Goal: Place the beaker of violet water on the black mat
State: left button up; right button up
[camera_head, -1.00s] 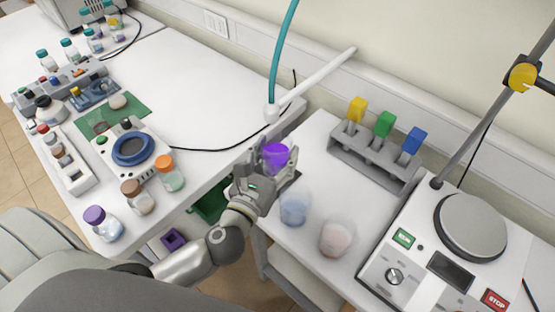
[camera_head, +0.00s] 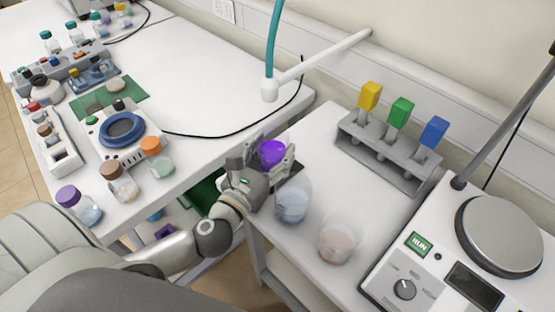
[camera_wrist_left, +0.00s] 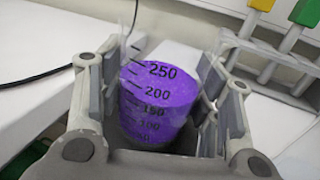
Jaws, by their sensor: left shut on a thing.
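The beaker of violet water (camera_head: 272,152) is between the fingers of my left gripper (camera_head: 266,163), which is shut on it. In the left wrist view the clear beaker with violet water (camera_wrist_left: 158,100) stands between both fingers, its scale marks facing the camera. The black mat (camera_head: 290,197) shows partly beside and below the gripper, near the left edge of the right table. The gripper hides much of the mat, and I cannot tell whether the beaker touches it. My right gripper is not in view.
A beaker of blue liquid (camera_head: 292,205) and a beaker of pinkish liquid (camera_head: 338,242) stand close to the right. A grey rack (camera_head: 385,160) with yellow, green and blue-topped items is behind. A hot plate device (camera_head: 440,262) stands at right. A gap separates the two tables.

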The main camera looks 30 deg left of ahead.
pick_arm(q)
jog(key=shift+a, duration=0.1)
jog(key=shift+a+f, duration=0.1)
jog(key=shift+f, duration=0.1)
jog(key=o, duration=0.9)
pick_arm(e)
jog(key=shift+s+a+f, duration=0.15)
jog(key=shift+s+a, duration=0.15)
pick_arm(q)
jog(key=shift+s+r, duration=0.1)
jog(key=shift+r, duration=0.05)
jog(key=shift+s, duration=0.35)
jog(key=s+b, duration=0.2)
jog(key=s, duration=0.7)
jog(key=shift+s, duration=1.1)
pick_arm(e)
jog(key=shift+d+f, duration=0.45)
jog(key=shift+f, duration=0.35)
